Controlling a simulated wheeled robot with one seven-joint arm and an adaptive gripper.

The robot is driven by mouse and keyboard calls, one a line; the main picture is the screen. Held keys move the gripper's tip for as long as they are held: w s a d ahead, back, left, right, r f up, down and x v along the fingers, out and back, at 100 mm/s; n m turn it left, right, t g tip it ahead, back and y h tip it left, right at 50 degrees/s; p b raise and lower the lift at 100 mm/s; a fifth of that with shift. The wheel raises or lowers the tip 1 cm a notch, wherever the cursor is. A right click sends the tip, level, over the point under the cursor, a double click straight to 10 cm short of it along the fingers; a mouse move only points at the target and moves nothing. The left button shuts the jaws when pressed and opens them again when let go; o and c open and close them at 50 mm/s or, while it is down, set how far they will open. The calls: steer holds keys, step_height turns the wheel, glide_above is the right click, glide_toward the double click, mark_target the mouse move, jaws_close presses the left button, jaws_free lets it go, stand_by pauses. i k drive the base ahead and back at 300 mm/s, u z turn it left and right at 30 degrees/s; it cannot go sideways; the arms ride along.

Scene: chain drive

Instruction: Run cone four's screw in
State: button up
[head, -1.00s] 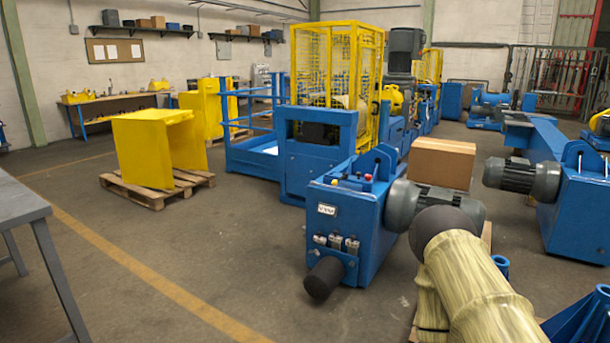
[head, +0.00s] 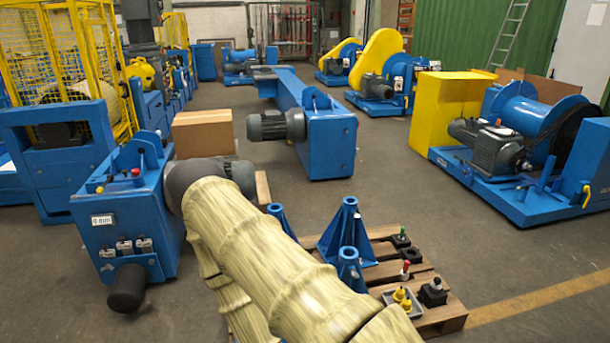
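Three blue, tapered stands with tubular tops show in the head view, at or on a wooden pallet (head: 440,317): a wide one (head: 347,232), one nearer me (head: 350,268), and one partly behind my arm (head: 280,218). They may be the cones; I see no number on them and cannot tell which is four. No screw can be made out in them. My arm, in a pale yellow sleeve, crosses the lower middle, bends at a dark joint and runs back down. My gripper is out of view. The sleeve hides part of the pallet.
On the pallet are a grey tray (head: 388,297) with yellow-topped pieces, a black block (head: 433,296), a red-topped piece (head: 405,268) and a green-topped piece (head: 402,234). A blue cabinet (head: 105,238) stands left, close to my arm. Floor right of the pallet is clear.

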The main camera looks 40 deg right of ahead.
mark_target(355, 274)
steer(key=z, duration=1.75)
steer(key=k, duration=0.5)
steer(key=z, duration=0.55)
steer(key=i, duration=0.8)
steer(key=u, duration=1.2)
